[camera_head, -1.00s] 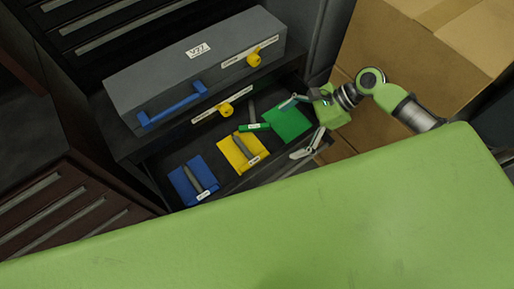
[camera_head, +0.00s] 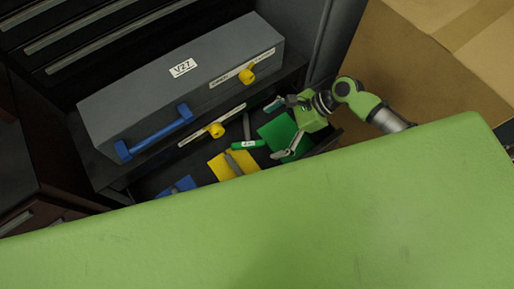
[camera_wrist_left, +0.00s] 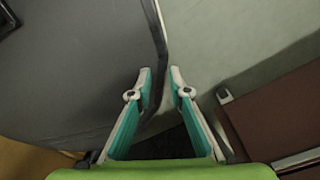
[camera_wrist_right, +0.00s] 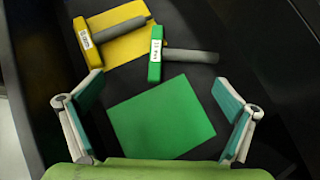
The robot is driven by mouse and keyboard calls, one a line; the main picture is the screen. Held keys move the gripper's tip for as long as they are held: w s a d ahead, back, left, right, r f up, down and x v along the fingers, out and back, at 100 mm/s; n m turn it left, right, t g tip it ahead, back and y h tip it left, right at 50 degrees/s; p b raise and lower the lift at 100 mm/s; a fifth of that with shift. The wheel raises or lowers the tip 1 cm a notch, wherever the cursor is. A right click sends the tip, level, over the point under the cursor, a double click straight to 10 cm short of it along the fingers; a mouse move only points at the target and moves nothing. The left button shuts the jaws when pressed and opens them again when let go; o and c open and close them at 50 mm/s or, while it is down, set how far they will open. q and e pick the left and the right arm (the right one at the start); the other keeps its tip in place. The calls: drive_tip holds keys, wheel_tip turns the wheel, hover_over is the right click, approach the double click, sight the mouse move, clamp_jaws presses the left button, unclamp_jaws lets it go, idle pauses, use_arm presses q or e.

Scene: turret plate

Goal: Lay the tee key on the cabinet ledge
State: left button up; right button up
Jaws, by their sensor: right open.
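A tee key with a green labelled crossbar (camera_wrist_right: 155,58) and grey shaft lies in the open drawer beside the bare green mat (camera_wrist_right: 160,118). It also shows in the head view (camera_head: 248,144). A yellow tee key (camera_wrist_right: 86,40) lies on a yellow mat. My right gripper (camera_wrist_right: 158,82) is open and empty above the green mat, with the green tee key just beyond its fingertips. In the left wrist view my left gripper (camera_wrist_left: 161,80) has its fingertips a little apart, with a dark edge between them; whether it touches is unclear. The grey cabinet box (camera_head: 180,75) stands behind the drawer.
The box has a blue handle (camera_head: 155,134) and a yellow knob (camera_head: 246,76); another yellow knob (camera_head: 216,130) is on the strip below. A blue mat (camera_head: 178,187) is partly hidden by a green surface in front. A cardboard box (camera_head: 420,60) stands at right.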

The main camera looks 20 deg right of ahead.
sight(256, 141)
drive_tip(key=shift+x, duration=0.8)
drive_tip(key=x, duration=0.2)
drive_tip(key=shift+a+f, duration=0.2)
drive_tip(key=shift+f, duration=0.05)
drive_tip(key=shift+a+f, duration=0.25)
drive_tip(key=shift+w+a+f, duration=0.1)
drive_tip(key=shift+f, duration=0.05)
drive_tip(key=c, duration=1.6)
use_arm(q)
drive_tip(key=shift+w+d, duration=0.15)
drive_tip(key=shift+w, duration=0.4)
drive_tip(key=shift+w+d, duration=0.15)
drive_tip(key=shift+w, duration=0.35)
use_arm(e)
clamp_jaws()
